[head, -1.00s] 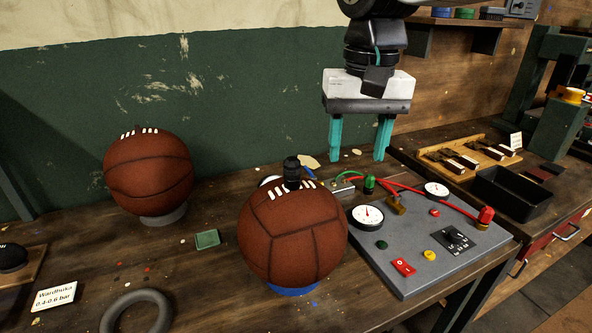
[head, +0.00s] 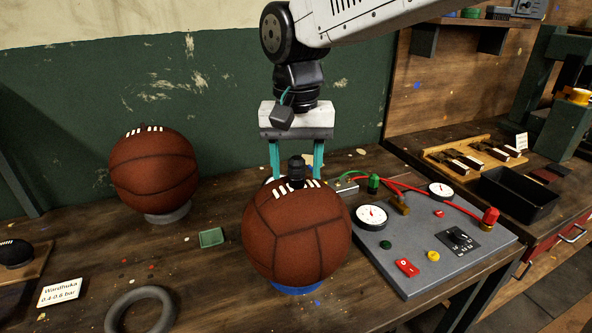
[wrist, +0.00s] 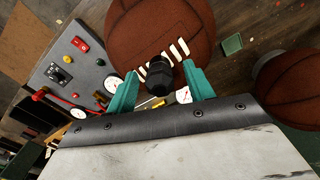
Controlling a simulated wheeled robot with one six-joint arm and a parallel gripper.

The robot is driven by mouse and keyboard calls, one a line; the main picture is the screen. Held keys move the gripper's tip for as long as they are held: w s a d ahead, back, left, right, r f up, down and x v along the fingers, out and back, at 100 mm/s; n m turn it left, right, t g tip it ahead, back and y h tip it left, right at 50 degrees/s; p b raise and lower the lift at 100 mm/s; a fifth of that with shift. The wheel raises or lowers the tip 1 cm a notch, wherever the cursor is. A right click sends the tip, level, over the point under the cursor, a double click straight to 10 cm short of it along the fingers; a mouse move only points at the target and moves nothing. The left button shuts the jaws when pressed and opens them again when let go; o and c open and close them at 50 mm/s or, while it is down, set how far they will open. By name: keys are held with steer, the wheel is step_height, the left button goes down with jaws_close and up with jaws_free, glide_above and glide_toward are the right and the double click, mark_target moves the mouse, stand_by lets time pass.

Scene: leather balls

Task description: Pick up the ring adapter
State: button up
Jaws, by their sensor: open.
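A black stepped fitting (head: 297,172), apparently the ring adapter, stands upright on the white lacing at the top of the front brown leather ball (head: 297,235). It also shows in the wrist view (wrist: 157,76), where the ball (wrist: 160,32) lies beyond it. My gripper (head: 297,176) is open, fingers pointing down. In the wrist view its teal fingers (wrist: 160,72) stand on either side of the black fitting, with gaps visible. In the head view the fingertips reach about the fitting's height. Whether they touch anything is unclear.
A second ball (head: 153,172) sits on a grey stand at left. A loose grey ring (head: 113,314) lies at the front left. A grey panel (head: 440,265) with gauges, buttons and red hoses is right of the front ball. A green dish (head: 211,237) lies between the balls.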

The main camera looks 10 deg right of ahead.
mark_target(296, 158)
steer(key=c, duration=1)
steer(key=shift+r, duration=0.55)
step_height(296, 158, up, 2)
steer(key=shift+r, duration=0.2)
steer(key=s+d, duration=0.4)
steer(key=s, duration=0.3)
steer(key=s+d+r, duration=0.1)
steer(key=s+d, duration=0.2)
steer(key=s, duration=0.4)
steer(key=shift+d, duration=0.35)
